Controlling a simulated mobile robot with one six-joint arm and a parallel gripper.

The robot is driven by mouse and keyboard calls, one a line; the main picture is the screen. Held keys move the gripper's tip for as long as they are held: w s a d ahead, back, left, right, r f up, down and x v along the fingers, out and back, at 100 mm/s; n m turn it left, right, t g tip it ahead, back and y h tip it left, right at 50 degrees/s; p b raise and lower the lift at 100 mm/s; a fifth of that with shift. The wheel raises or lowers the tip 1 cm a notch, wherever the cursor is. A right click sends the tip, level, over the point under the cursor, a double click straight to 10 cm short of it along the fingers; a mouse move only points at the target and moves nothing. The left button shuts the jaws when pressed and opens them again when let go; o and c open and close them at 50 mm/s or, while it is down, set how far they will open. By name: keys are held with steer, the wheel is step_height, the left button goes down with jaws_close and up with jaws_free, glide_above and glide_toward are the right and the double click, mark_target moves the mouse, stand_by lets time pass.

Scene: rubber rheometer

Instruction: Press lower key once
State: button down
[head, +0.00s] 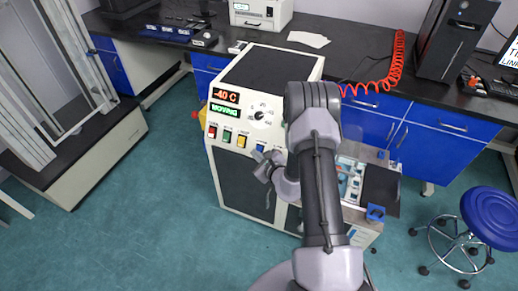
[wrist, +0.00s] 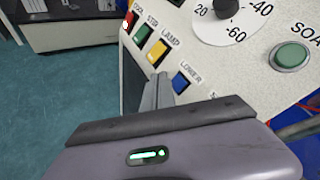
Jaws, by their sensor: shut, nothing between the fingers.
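The blue key labelled LOWER (wrist: 180,82) is on the machine's white front panel in the wrist view. The same blue key (head: 261,148) shows at the right end of the key row in the head view. My gripper (head: 263,161) is shut and empty, just below the blue key in the head view. In the wrist view my gripper's fingertips (wrist: 161,78) are close beside the blue key, to its left. I cannot tell whether they touch the panel. The display (head: 226,96) reads -40 C, and the green one below it (head: 225,111) reads MOVING.
A round green SOAK button (wrist: 291,55) and a dial (wrist: 228,8) are to the right. A blue stool (head: 492,213) stands at right.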

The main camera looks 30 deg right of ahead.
steer(key=shift+s+a+r+p, duration=0.25)
steer(key=shift+s+a+r, duration=0.2)
steer(key=shift+s+a, duration=0.15)
steer(key=shift+s+a+r+p, duration=0.2)
steer(key=shift+s+a+r, duration=0.25)
steer(key=shift+a, duration=0.25)
